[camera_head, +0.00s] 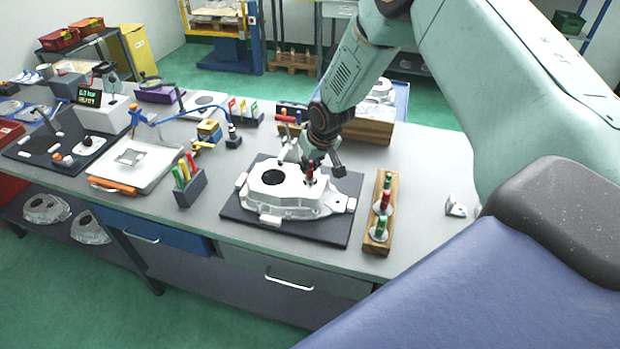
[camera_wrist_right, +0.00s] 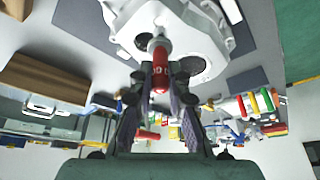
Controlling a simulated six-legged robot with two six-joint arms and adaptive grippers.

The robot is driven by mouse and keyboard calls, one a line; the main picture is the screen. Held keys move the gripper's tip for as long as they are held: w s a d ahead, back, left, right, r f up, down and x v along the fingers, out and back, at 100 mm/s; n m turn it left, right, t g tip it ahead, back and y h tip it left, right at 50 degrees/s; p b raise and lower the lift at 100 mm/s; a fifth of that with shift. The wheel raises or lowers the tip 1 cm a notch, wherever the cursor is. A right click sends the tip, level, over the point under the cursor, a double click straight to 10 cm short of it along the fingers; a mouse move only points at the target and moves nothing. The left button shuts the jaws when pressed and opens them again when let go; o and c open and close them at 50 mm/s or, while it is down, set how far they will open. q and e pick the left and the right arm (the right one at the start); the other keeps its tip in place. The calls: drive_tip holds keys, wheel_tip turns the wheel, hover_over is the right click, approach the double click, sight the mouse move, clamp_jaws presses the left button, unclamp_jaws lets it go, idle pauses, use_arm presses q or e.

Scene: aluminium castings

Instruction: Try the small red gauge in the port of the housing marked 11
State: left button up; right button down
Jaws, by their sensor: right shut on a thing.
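The pale cast housing (camera_head: 285,197) lies on a dark mat (camera_head: 340,225) on the bench, with a large round dark bore in its top. No number on it is readable. My right gripper (camera_head: 316,170) is over the right half of the housing, shut on the small red gauge (camera_head: 310,172). In the right wrist view the red gauge (camera_wrist_right: 160,72) sits between the fingers, its metal end pointing at the housing (camera_wrist_right: 205,35). I cannot tell whether that end is inside a port or just above it. My left gripper is not in view.
A wooden rack (camera_head: 375,247) with red and green gauges stands right of the mat. A dark holder (camera_head: 190,190) with coloured handles stands to the left, near a white tray (camera_head: 150,182). A wooden block (camera_head: 368,132) lies behind. The bench front right of the rack is mostly clear.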

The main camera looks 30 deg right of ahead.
drive_tip(key=shift+w+r, duration=0.15)
drive_tip(key=shift+r, duration=1.2)
drive_tip(key=shift+f, duration=0.1)
